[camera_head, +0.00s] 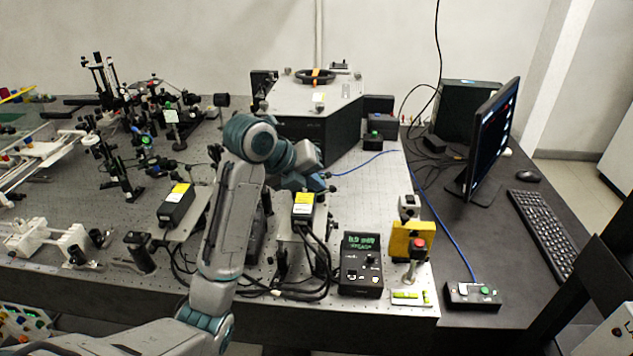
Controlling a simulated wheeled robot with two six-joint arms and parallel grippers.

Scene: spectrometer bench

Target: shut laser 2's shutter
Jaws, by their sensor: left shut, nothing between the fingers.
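Two black laser boxes with yellow labels stand on the optical table: one left of my arm (175,211) and one right of it (302,213). I cannot read which is laser 2, and no shutter can be made out clearly. My left arm reaches up from the bottom and bends to the right. My left gripper (318,183) is shut and empty, just behind and above the right laser box; I cannot tell whether it touches anything. The arm hides part of the table between the two boxes. My right gripper is not in view.
A large grey-topped spectrometer housing (318,97) stands behind the gripper. A controller with a green display (361,266) and a yellow block with a red button (409,240) stand at the front right. Cables hang near the right laser. A monitor (494,127) is farther right.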

